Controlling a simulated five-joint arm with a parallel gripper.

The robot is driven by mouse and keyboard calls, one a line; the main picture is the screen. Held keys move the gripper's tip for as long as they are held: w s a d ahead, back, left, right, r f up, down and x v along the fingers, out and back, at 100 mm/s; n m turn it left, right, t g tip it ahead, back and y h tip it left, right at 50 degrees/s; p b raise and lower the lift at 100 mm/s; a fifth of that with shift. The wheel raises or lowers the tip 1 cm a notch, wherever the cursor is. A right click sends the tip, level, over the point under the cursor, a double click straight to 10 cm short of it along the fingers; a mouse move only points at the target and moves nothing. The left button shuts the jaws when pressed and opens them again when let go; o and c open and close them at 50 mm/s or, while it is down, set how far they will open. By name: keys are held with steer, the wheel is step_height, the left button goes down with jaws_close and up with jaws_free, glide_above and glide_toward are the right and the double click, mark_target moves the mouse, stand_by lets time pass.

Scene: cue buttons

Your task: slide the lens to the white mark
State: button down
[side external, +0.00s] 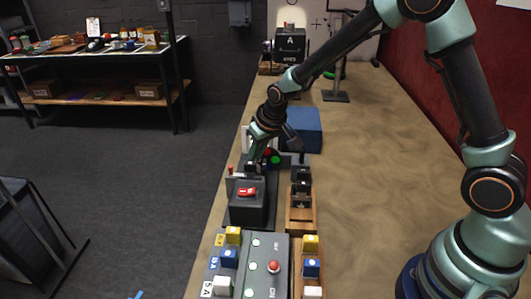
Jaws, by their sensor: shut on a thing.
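My gripper (256,166) is low over the left edge of the workbench, just behind a dark box with a red switch (247,191). It is shut on a small dark part. I take this to be the lens, but its shape is mostly hidden by the fingers and the box. A green round spot (275,160) shows just right of the fingers, with a bit of red beside it. I cannot make out the white mark for certain at this size.
A panel with a red button (273,266) and coloured blocks stands at the front. A wooden rack with black parts (301,188) is right of the dark box. A blue box (302,130) stands behind. The tan bench (375,170) is clear to the right.

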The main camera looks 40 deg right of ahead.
steer(key=shift+w+d+r, duration=0.1)
steer(key=shift+w+d, duration=0.25)
steer(key=shift+w, duration=0.15)
steer(key=c, duration=0.9)
jaws_free()
steer(key=shift+o, duration=0.2)
steer(key=shift+s, duration=0.1)
steer(key=v, duration=1.2)
